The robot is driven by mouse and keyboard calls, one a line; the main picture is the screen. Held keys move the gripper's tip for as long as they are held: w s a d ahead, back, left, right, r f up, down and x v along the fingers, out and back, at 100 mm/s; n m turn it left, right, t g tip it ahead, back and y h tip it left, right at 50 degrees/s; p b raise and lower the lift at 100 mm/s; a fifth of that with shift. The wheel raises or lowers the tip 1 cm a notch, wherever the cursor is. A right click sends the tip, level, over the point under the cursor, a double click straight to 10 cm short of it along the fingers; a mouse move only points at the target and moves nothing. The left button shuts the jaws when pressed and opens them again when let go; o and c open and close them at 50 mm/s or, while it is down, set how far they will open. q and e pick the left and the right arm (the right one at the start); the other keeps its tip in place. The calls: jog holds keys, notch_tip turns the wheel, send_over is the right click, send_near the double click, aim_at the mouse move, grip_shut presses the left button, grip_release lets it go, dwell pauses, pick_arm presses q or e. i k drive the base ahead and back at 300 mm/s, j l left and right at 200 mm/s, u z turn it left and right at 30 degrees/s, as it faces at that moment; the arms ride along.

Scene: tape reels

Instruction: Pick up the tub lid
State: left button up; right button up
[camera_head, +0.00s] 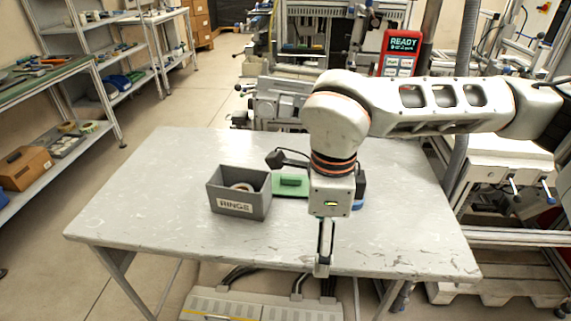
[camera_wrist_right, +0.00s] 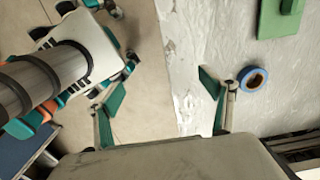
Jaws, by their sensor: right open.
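The tub lid appears to be a flat green plate with a raised grip (camera_head: 290,183), lying on the table right of the grey box and partly hidden by my right arm. Part of it shows at the top right of the right wrist view (camera_wrist_right: 280,20). My right gripper (camera_head: 323,262) points down near the table's front edge, apart from the lid and nearer the front. In the right wrist view its two fingers (camera_wrist_right: 163,95) are spread with nothing between them, over the table edge. My left gripper is not in view.
A grey box labelled RINGS (camera_head: 238,207) holds rings, left of the lid. A blue tape roll (camera_wrist_right: 252,79) lies beside my right finger in the wrist view. The table's left part (camera_head: 150,190) is clear. A red READY device (camera_head: 398,52) stands behind.

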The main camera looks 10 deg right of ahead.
aim_at(294, 184)
jog(key=i, duration=0.85)
